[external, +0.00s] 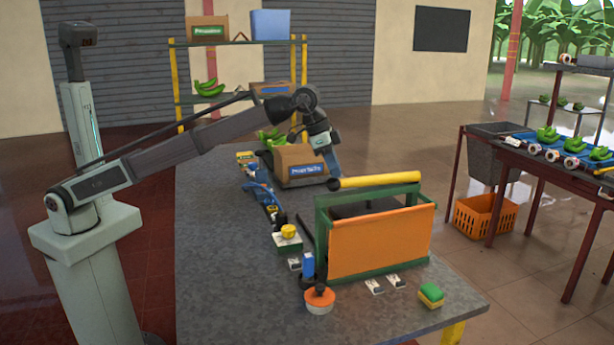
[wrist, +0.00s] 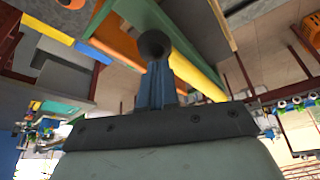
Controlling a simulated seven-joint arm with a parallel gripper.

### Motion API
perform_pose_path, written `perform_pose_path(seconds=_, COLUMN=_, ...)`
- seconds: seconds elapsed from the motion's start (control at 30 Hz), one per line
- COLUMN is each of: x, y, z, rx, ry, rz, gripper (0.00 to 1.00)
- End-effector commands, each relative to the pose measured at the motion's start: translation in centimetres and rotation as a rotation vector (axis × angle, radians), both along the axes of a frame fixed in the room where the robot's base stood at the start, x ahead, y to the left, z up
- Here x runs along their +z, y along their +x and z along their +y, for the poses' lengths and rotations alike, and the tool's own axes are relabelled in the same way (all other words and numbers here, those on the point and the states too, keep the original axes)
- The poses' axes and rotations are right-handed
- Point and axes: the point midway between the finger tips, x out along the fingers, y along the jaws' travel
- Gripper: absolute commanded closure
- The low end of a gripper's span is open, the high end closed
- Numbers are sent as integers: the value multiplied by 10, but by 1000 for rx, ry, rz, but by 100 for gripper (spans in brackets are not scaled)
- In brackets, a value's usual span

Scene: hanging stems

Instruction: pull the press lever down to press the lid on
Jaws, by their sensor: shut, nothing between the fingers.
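My gripper (external: 334,172) points down beside the left end of a long yellow bar (external: 380,180) on top of a green frame. In the wrist view its blue fingers (wrist: 155,75) are together and empty. A round black knob (wrist: 154,43) shows right at the fingertips; whether they touch it I cannot tell. The yellow bar (wrist: 195,75) runs behind the fingers. The green frame (external: 321,235) carries an orange panel (external: 380,241). A round orange piece (external: 319,304) with a black top stands at its front left corner. I cannot clearly tell which part is the press lever or the lid.
A cardboard box (external: 300,163) with a blue label stands behind the frame. The grey table (external: 220,270) is clear at the front left.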

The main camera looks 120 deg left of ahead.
Motion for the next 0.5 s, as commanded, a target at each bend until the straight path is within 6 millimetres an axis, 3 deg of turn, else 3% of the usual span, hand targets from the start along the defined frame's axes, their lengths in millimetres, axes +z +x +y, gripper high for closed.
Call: perform_pose_path(seconds=0.5, x=39, y=1, z=0, rx=0, ry=0, rz=-1, gripper=100)
